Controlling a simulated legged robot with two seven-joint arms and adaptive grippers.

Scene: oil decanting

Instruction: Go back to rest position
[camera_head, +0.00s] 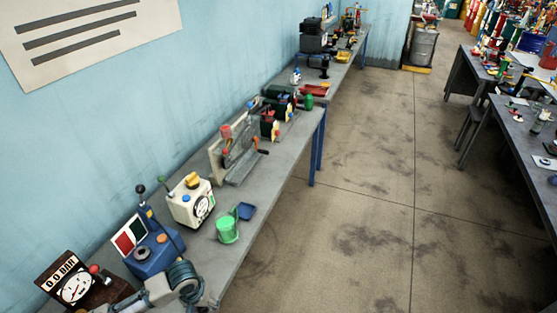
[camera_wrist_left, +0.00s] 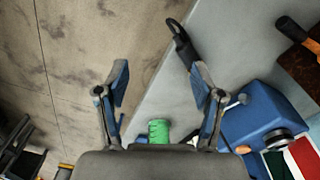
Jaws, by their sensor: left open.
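My left gripper (camera_head: 192,290) is at the bottom of the head view, by the near end of the long grey workbench (camera_head: 262,185). In the left wrist view, its two blue-padded fingers (camera_wrist_left: 160,92) stand wide apart with nothing between them. A green object, likely this cup, shows low between the fingers in the left wrist view (camera_wrist_left: 159,130). My right gripper is in neither view.
A blue device with a red and green panel (camera_head: 152,252), a dial gauge (camera_head: 74,287) and a cream box (camera_head: 190,203) stand close to my left arm. The floor (camera_head: 370,200) right of the bench is clear.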

